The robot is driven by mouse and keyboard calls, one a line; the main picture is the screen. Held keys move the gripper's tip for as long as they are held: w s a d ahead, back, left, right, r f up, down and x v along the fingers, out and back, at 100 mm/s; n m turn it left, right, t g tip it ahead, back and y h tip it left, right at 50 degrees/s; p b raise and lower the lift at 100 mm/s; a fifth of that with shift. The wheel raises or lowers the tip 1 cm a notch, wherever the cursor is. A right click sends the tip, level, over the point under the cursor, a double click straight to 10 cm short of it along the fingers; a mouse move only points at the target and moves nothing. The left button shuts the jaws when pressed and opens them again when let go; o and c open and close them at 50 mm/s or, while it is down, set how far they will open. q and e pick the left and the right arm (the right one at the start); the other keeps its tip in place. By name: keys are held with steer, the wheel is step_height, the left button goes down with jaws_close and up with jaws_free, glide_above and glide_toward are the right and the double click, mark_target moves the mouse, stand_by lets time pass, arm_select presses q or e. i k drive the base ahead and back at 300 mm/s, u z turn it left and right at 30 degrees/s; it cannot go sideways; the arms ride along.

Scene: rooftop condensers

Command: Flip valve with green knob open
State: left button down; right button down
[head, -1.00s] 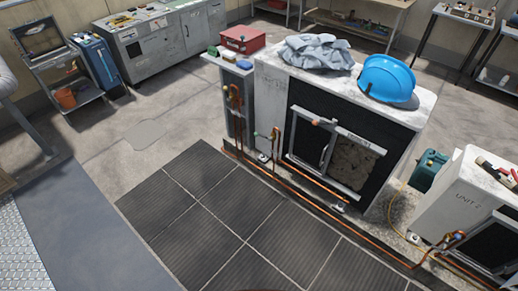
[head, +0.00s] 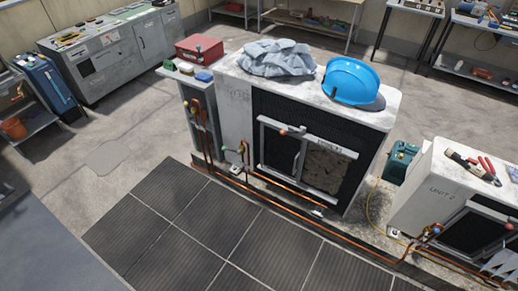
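A small valve with a green knob (head: 223,148) sits low on the copper pipework at the left front corner of the large condenser (head: 235,110). Its handle position is too small to make out. Another small fitting (head: 243,148) stands just right of it on a copper pipe. More valves (head: 194,104) with coloured knobs are on the pipes at the narrow grey stand to the left. Neither of my grippers is in view.
A blue hard hat (head: 352,80) and grey cloth (head: 275,57) lie on the condenser. Copper pipes (head: 300,216) run along the floor in front. A second unit (head: 440,190) stands at right. Dark floor mats (head: 190,235) lie clear in front.

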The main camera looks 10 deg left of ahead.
mark_target(223, 148)
steer(key=z, duration=0.25)
steer(key=i, duration=1.25)
steer(key=u, duration=1.1)
steer(key=i, duration=0.2)
steer(key=u, duration=0.15)
